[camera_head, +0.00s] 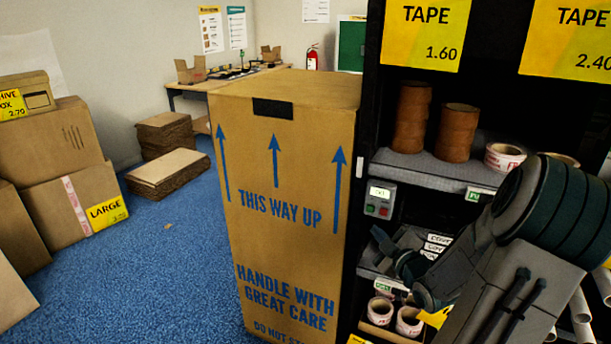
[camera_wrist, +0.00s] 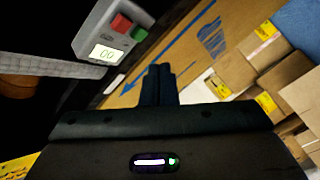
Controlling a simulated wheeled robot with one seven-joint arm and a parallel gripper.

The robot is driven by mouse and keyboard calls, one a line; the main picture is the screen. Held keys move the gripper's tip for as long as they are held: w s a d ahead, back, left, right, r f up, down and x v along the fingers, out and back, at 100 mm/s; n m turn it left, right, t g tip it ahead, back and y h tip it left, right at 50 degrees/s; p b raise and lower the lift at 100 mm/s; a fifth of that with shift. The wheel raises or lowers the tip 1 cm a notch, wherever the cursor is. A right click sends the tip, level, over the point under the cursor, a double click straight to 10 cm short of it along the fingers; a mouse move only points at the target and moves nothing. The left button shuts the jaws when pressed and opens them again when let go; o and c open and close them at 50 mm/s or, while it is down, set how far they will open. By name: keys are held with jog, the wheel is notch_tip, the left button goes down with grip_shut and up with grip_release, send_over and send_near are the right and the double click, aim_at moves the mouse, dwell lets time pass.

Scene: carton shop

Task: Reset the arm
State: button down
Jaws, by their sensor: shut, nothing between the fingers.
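My arm (camera_head: 515,265) reaches in from the right in the head view, in front of the shelf unit. My gripper (camera_wrist: 159,72) shows in the wrist view with its dark fingers together and nothing between them. In the head view it is partly hidden among the dark shelf items. A small grey box (camera_head: 380,199) with a red and a green button is on the shelf's left post. It is close at the upper left of the wrist view (camera_wrist: 113,32), apart from the fingers.
A tall carton (camera_head: 285,180) marked "THIS WAY UP" stands left of the shelf. The shelf (camera_head: 425,171) holds brown and printed tape rolls. Stacked cartons (camera_head: 75,195) are at the far left, flat cardboard (camera_head: 165,172) behind.

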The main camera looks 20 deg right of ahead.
jog(key=a+r+m+g+h+p, duration=0.15)
jog(key=a+m+g, duration=0.25)
jog(key=a+g, duration=0.55)
jog(key=s+a+r+m+g+y, duration=0.1)
jog(key=s+a+r+m+g, duration=0.1)
jog(key=s+a, duration=0.6)
jog(key=s+a+r+m+g+y+p, duration=0.1)
jog(key=s+a+r+m+g, duration=0.2)
jog(key=s+a, duration=0.5)
jog(key=a, duration=0.3)
jog(key=shift+s+a+r+y, duration=0.2)
jog(key=shift+s+a+y, duration=0.1)
jog(key=shift+s+y, duration=0.1)
jog(key=shift+d, duration=0.15)
